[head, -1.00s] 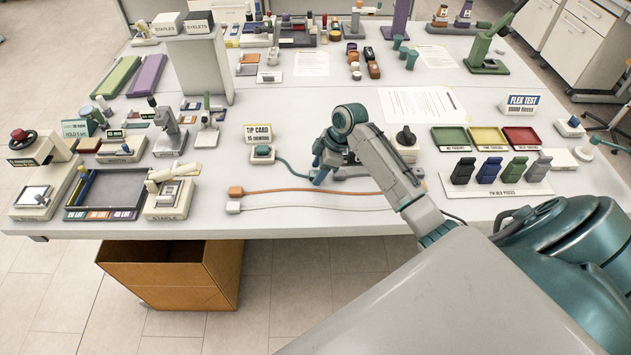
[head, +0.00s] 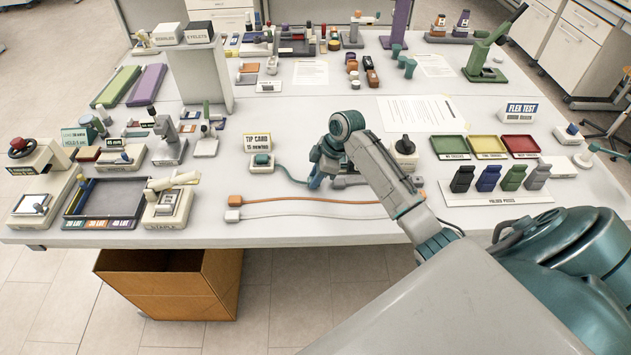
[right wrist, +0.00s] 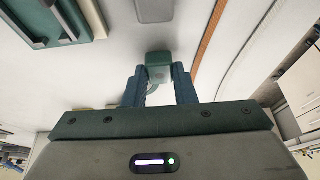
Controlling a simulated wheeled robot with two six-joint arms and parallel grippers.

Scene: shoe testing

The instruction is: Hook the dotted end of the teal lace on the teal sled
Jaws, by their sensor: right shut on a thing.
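My right gripper (head: 314,183) is low over the near middle of the table. In the right wrist view its blue fingers (right wrist: 158,85) are shut on a teal block-like piece (right wrist: 158,60). I cannot tell whether this block is the teal sled. Dots on the lace end cannot be made out; the fingers partly hide it. My left gripper is not in view.
An orange lace (head: 300,199) and a grey lace (head: 290,213) lie nearer the table's front edge. A TIP CARD sign (head: 257,142) stands behind the teal block. A black-knobbed device (head: 404,146) is to the right, with coloured trays (head: 489,146) beyond.

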